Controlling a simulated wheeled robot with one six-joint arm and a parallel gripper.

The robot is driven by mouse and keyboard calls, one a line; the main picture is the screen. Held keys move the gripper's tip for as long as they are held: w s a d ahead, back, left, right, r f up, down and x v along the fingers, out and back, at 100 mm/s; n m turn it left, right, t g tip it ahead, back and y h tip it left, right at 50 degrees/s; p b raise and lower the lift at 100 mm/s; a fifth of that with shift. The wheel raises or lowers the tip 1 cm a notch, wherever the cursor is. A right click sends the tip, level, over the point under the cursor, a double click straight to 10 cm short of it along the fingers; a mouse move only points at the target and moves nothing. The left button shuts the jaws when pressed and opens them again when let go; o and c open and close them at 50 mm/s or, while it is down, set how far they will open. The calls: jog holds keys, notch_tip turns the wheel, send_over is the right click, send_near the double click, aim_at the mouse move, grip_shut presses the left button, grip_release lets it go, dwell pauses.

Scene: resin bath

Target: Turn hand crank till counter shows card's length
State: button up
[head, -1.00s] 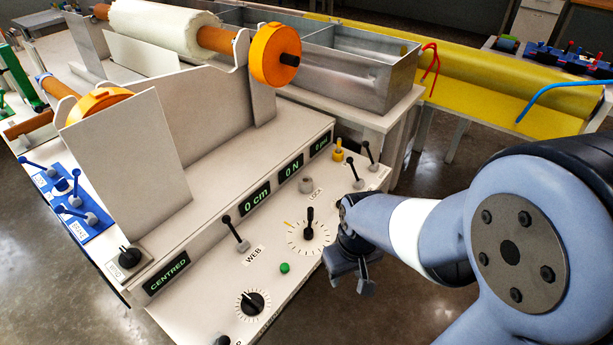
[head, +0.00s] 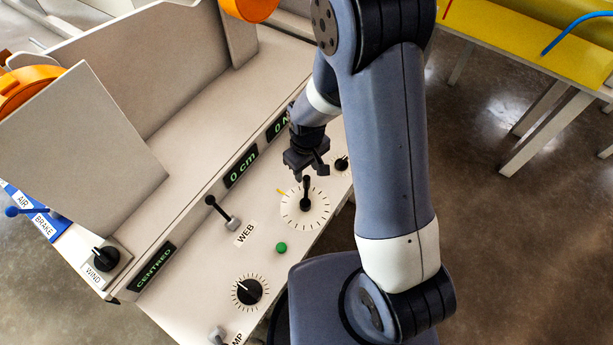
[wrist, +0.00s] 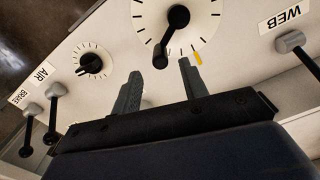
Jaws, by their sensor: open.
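The counter (head: 241,170) on the cream console reads 0 cm in green digits. A black-handled crank (head: 306,192) stands at the centre of a white tick-marked dial (head: 322,207) with a yellow mark. In the wrist view the crank (wrist: 171,34) is just beyond my fingertips, with its dial (wrist: 205,22) around it. My gripper (wrist: 174,75) is open and empty, pointing at the lower part of the dial. In the head view my gripper (head: 309,170) hangs over the console just behind the crank. I see no card with a length on it.
A lever marked WEB (head: 225,214), a green button (head: 281,248) and a black knob (head: 249,291) are on the console. A CENTRED display (head: 154,266) and a large cream panel (head: 80,150) stand at left. Small AIR and BRAKE levers (wrist: 53,105) show in the wrist view.

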aim_at(307, 178)
jog(key=shift+f, duration=3.2)
jog(key=shift+c, duration=0.5)
jog(key=shift+s, duration=0.1)
grip_shut()
